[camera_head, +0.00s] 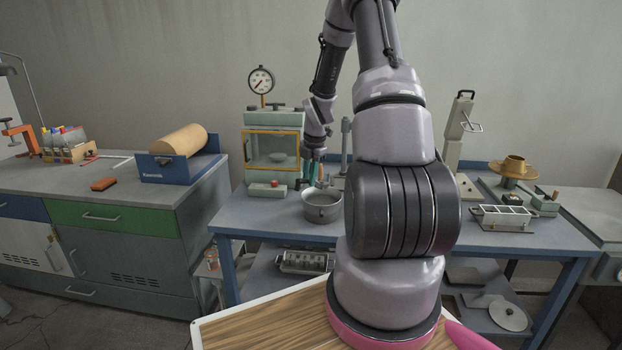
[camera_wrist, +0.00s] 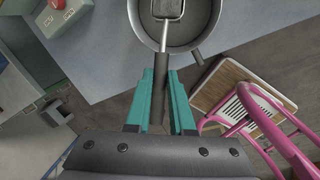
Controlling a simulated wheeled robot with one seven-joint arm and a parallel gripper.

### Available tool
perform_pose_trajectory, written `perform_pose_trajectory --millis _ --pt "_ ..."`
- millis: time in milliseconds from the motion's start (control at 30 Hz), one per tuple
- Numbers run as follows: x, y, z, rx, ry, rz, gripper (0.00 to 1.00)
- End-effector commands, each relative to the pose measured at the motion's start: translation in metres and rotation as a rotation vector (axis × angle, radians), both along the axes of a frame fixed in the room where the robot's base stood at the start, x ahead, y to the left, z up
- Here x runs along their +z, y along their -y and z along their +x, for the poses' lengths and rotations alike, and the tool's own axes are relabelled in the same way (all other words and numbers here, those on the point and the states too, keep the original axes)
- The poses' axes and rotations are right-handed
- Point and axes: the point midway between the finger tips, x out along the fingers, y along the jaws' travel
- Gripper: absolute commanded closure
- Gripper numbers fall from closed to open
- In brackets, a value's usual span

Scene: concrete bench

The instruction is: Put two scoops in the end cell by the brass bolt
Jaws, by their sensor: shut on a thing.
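My gripper (camera_wrist: 160,78), with teal fingers, is shut on the dark handle of a scoop (camera_wrist: 161,68). The scoop's head lies over or inside a round grey metal pot (camera_wrist: 136,24); I cannot tell whether it holds anything. In the head view the pot (camera_head: 322,214) stands on the blue-edged bench, with my gripper (camera_head: 312,172) just above its rear left rim. A metal mould with several open cells (camera_head: 503,225) stands at the bench's right, well away from my gripper. The brass bolt is too small to make out.
A glass-fronted cabinet (camera_head: 272,149) stands behind the pot. A brass-coloured cone (camera_head: 513,166) and a tall grey device (camera_head: 457,130) stand behind the mould. My arm hides the bench middle. A pink-framed, wood-topped piece (camera_wrist: 221,88) lies below right in the wrist view.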

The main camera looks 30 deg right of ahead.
Motion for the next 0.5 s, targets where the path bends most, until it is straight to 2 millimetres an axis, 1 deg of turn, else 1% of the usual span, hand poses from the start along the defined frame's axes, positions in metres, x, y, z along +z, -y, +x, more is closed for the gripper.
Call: perform_pose_trajectory --millis 33,200,500 --pt "0.0 -0.0042 -0.001 0.006 0.008 -0.024 1.0" --pt "0.0031 -0.0089 -0.0036 0.004 0.048 -0.096 1.0" --pt "0.0051 -0.0127 -0.006 0.001 0.087 -0.168 1.0"
